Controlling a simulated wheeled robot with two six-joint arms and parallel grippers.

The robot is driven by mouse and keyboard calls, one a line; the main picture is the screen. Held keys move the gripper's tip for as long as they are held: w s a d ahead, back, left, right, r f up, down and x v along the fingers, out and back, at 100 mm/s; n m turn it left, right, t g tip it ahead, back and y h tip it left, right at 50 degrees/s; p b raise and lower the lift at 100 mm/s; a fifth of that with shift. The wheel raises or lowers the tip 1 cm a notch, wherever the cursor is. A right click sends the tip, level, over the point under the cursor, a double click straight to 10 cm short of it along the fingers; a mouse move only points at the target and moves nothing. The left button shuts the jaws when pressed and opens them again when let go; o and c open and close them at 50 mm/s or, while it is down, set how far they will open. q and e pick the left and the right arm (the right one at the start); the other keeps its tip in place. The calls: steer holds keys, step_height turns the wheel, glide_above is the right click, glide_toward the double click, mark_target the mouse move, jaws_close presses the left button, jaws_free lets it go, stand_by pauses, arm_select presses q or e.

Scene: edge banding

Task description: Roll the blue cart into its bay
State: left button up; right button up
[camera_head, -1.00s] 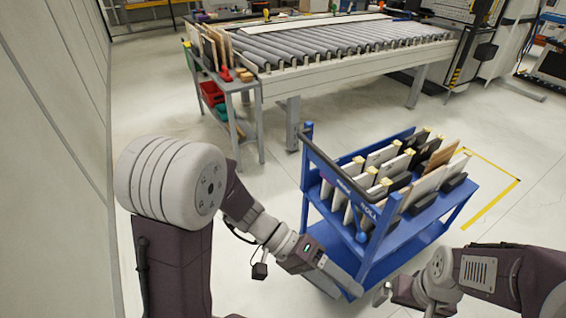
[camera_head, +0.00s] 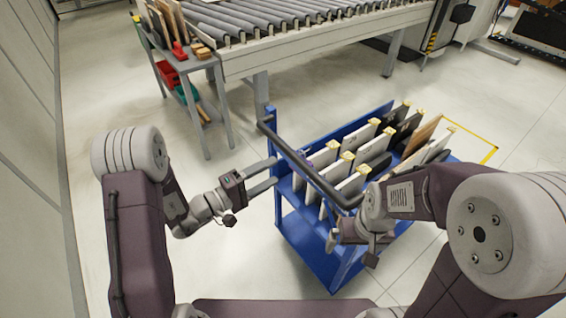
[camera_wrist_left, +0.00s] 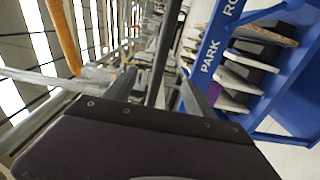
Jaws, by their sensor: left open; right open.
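The blue cart (camera_head: 290,225) stands on the floor in front of me, with several panels in its upper rack and a dark push handle (camera_head: 308,168) along its near left end. My left gripper (camera_head: 276,171) is open at the left of the handle, its fingers pointing at it. In the left wrist view a dark bar (camera_wrist_left: 163,55) runs between the open fingers; contact cannot be told. My right gripper (camera_head: 338,238) is open by the cart's near corner, partly hidden by its own wrist. Yellow floor tape (camera_head: 489,155) marks a corner beyond the cart's right side.
A roller conveyor (camera_head: 300,35) stands behind the cart. A grey side table (camera_head: 190,65) with panels and red and green bins stands at the back left. A wall (camera_head: 30,130) runs along the left. Floor at the right is clear.

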mark_target(294, 161)
arm_select(q)
steer(key=p+x, duration=0.1)
steer(key=x, duration=0.4)
steer(key=shift+s+d+r, duration=0.1)
steer(key=shift+d+r, duration=0.05)
steer(key=shift+r, duration=0.05)
steer(key=x, duration=0.1)
steer(key=b+x, duration=0.1)
steer(key=x, duration=0.1)
steer(key=shift+w+d+f, duration=0.25)
steer(key=shift+w+f, duration=0.05)
steer(key=shift+w+d, duration=0.25)
steer(key=shift+d, duration=0.05)
steer(key=shift+w+d+r, duration=0.15)
steer(key=shift+d, duration=0.1)
